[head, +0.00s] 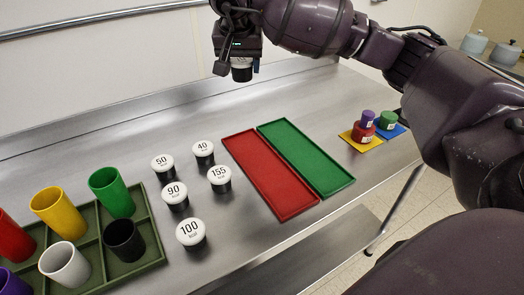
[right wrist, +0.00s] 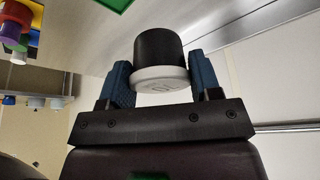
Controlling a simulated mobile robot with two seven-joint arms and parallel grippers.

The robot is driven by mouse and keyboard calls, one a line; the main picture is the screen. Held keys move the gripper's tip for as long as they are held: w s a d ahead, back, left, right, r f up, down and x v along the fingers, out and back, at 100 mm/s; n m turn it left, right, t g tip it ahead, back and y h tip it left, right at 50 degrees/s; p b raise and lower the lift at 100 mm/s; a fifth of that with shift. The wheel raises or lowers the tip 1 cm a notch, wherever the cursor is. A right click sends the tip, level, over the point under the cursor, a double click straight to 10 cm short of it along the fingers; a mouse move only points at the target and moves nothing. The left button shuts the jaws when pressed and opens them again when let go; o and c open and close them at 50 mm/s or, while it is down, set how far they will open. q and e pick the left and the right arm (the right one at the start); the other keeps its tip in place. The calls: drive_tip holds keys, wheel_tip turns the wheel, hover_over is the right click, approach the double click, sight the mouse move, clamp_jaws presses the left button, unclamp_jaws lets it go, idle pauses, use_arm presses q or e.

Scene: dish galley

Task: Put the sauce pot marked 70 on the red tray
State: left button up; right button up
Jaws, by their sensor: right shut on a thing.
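My right gripper (head: 240,58) is at the top of the head view, above the table's back edge. It is shut on a black sauce pot (head: 242,74) with a white lid. The red tray (head: 270,177) lies empty on the table, to the right of and nearer than the held pot. The pots standing on the table read 50 (head: 162,166), 40 (head: 203,152), 90 (head: 175,195), 155 (head: 219,179) and 100 (head: 191,234). My left gripper is out of view.
An empty green tray (head: 306,157) lies right beside the red one. A dark green divided crate (head: 146,243) with several coloured cups stands at left. A wall is behind the table.

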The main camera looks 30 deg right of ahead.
wheel_tip(320, 180, down, 15)
drive_tip(key=shift+s+f+b, duration=0.1)
drive_tip(key=shift+f+b, duration=0.05)
drive_tip(key=shift+b, duration=0.5)
wheel_tip(320, 180, down, 4)
drive_tip(key=shift+f, duration=0.25)
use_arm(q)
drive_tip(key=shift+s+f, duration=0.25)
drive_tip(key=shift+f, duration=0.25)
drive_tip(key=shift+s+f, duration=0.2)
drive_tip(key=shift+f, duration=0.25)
use_arm(e)
drive_tip(key=shift+f+b, duration=0.1)
drive_tip(key=shift+b, duration=0.2)
drive_tip(key=o, duration=0.9)
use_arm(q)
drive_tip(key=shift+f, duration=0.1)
